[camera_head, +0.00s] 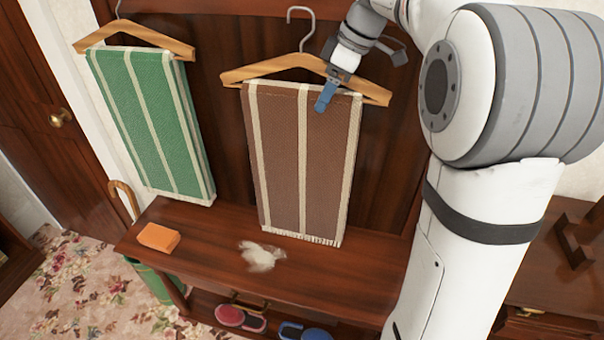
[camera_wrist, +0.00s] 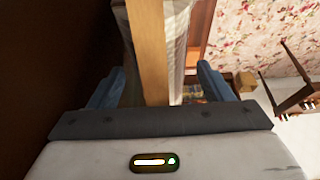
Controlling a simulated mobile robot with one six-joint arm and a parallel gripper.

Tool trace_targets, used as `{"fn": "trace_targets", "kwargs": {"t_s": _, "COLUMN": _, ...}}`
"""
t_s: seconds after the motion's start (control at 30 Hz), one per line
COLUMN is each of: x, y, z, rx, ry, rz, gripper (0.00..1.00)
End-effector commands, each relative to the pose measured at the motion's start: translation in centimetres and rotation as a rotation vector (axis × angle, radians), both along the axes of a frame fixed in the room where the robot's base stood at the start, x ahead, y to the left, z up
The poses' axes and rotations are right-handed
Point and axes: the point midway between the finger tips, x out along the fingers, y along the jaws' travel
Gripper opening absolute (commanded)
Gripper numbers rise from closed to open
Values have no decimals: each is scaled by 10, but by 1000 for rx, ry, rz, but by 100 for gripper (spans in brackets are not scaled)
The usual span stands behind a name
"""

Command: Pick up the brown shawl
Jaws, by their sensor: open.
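The brown shawl (camera_head: 305,150) has cream stripes and a fringed lower edge. It hangs folded over a wooden hanger (camera_head: 258,70) with a metal hook, in front of the dark wood panel. My gripper (camera_head: 325,97) is at the top of the shawl, toward its right side. In the wrist view my gripper (camera_wrist: 160,85) is open, with one blue finger on each side of the hanger's wooden bar (camera_wrist: 148,50) and the pale edge of the cloth (camera_wrist: 174,40). The head view hides one finger. I cannot tell whether either finger touches the cloth.
A green striped shawl (camera_head: 150,120) hangs on another hanger (camera_head: 100,38) to the left. Below is a wooden bench (camera_head: 205,235) with an orange block (camera_head: 158,237) and a whitish patch (camera_head: 262,256). Shoes (camera_head: 240,317) sit on the shelf underneath. A cane (camera_head: 124,195) leans at the left.

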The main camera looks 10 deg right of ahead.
Motion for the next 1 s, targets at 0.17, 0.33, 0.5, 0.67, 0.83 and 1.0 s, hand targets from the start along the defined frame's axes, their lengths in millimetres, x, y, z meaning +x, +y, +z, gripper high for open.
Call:
{"fn": "trace_targets", "kwargs": {"t_s": 0.17, "x": 0, "y": 0, "z": 0, "rx": 0, "ry": 0, "rz": 0, "gripper": 73}}
{"fn": "trace_targets", "kwargs": {"t_s": 0.33, "x": 0, "y": 0, "z": 0, "rx": 0, "ry": 0, "rz": 0, "gripper": 64}}
{"fn": "trace_targets", "kwargs": {"t_s": 0.5, "x": 0, "y": 0, "z": 0, "rx": 0, "ry": 0, "rz": 0, "gripper": 50}}
{"fn": "trace_targets", "kwargs": {"t_s": 0.67, "x": 0, "y": 0, "z": 0, "rx": 0, "ry": 0, "rz": 0, "gripper": 37}}
{"fn": "trace_targets", "kwargs": {"t_s": 0.83, "x": 0, "y": 0, "z": 0, "rx": 0, "ry": 0, "rz": 0, "gripper": 23}}
{"fn": "trace_targets", "kwargs": {"t_s": 1.0, "x": 0, "y": 0, "z": 0, "rx": 0, "ry": 0, "rz": 0, "gripper": 9}}
